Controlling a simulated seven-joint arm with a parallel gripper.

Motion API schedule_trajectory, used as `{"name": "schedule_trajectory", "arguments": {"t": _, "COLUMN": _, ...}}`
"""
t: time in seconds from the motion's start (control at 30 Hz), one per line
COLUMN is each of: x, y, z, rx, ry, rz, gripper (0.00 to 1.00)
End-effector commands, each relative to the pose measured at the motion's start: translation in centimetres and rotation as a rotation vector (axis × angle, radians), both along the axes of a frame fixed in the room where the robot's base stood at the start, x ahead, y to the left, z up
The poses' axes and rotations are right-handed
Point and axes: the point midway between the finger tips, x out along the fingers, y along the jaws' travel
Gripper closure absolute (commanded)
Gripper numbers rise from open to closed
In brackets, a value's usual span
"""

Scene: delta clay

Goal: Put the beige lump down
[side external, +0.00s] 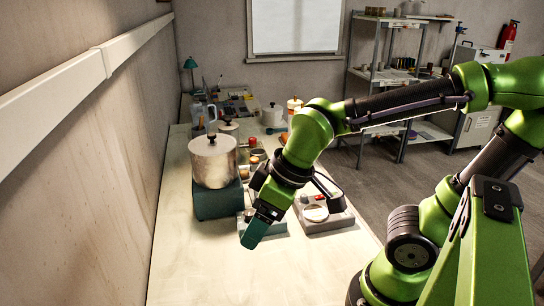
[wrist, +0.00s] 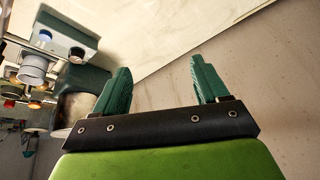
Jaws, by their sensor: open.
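My gripper (side external: 258,226) hangs low over the front part of the pale table (side external: 200,270), angled down and to the left. In the wrist view my gripper (wrist: 163,76) has its two green fingers spread wide apart, with nothing between them. I cannot make out a beige lump in either view. The gripper and arm hide part of the table behind them in the side view.
A silver lidded pot (side external: 213,163) stands on a teal base (side external: 217,201) left of my gripper. A white-topped device (side external: 325,214) sits to its right. Several jars and tools stand farther back. The table's front left is clear.

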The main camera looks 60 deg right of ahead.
Motion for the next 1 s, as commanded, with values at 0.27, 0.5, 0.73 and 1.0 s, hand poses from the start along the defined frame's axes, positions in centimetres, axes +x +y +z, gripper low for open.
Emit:
{"name": "schedule_trajectory", "arguments": {"t": 0.27, "x": -0.4, "y": -7.2, "z": 4.1, "rx": 0.283, "ry": -0.122, "rz": -0.535, "gripper": 0.22}}
{"name": "schedule_trajectory", "arguments": {"t": 0.5, "x": -0.4, "y": -7.5, "z": 4.2, "rx": 0.299, "ry": -0.125, "rz": -0.561, "gripper": 0.22}}
{"name": "schedule_trajectory", "arguments": {"t": 0.73, "x": -0.4, "y": -7.3, "z": 4.2, "rx": 0.297, "ry": -0.124, "rz": -0.55, "gripper": 0.22}}
{"name": "schedule_trajectory", "arguments": {"t": 1.0, "x": -0.7, "y": 0.4, "z": 1.4, "rx": 0.117, "ry": 0.021, "rz": -0.135, "gripper": 0.22}}
